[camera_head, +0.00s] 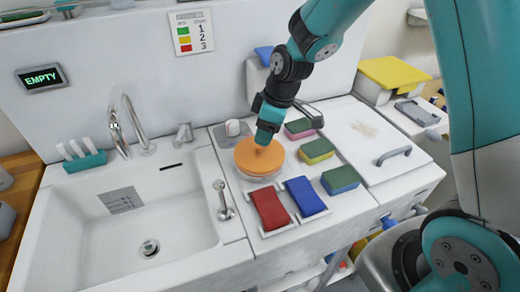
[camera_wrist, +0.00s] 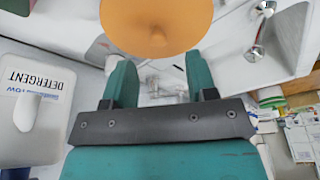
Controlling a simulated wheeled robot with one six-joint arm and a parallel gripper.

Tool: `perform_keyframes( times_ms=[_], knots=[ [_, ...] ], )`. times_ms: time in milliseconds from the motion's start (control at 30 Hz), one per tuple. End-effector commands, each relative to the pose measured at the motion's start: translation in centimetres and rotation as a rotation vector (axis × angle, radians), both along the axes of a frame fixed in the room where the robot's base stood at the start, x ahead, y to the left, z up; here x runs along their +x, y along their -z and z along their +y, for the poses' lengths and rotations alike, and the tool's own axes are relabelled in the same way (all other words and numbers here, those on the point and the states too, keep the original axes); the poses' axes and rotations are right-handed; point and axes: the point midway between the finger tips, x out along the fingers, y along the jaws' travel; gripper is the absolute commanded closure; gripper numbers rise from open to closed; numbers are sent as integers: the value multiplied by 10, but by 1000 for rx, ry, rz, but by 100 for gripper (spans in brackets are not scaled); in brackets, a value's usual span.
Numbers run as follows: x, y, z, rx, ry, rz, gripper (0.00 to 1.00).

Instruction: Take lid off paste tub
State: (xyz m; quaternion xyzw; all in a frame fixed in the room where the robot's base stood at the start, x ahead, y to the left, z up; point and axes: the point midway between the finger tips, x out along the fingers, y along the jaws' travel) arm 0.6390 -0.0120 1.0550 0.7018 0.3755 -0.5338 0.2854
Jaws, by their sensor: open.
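The paste tub (camera_head: 260,177) is a low, clear-looking round container on the counter right of the sink. Its round orange lid (camera_head: 258,160) sits on top of it. My gripper (camera_head: 266,139) is over the far side of the lid in the head view and hides part of it. In the wrist view, the orange lid (camera_wrist: 157,14) with a small knob fills the top middle. The two teal fingers of my gripper (camera_wrist: 161,74) are apart, with nothing between them. The lid appears beyond the fingertips; I cannot tell whether they touch it.
The sink (camera_head: 150,215) is empty. A detergent bottle (camera_wrist: 32,110) shows in the wrist view.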

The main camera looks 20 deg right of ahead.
Motion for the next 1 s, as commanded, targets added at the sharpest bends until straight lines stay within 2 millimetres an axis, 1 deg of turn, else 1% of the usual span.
perform_keyframes(
  times_ms=[167, 400, 500, 733, 767, 800, 867, 900, 967, 1000],
  knots=[
    [2, 11, 2, 0, 0, 3, 48],
    [8, 43, 8, -1, -1, 4, 48],
    [9, 51, 10, -1, 0, 1, 48],
    [10, 53, 10, -1, 0, -1, 48],
    [10, 53, 10, -1, 0, -1, 50],
    [10, 53, 10, -1, 0, -1, 59],
    [10, 53, 10, -1, 0, -1, 73],
    [10, 53, 10, -1, 0, -1, 82],
    [10, 53, 10, -1, 0, -1, 96],
    [10, 53, 10, -1, 0, -1, 100]
  ],
)
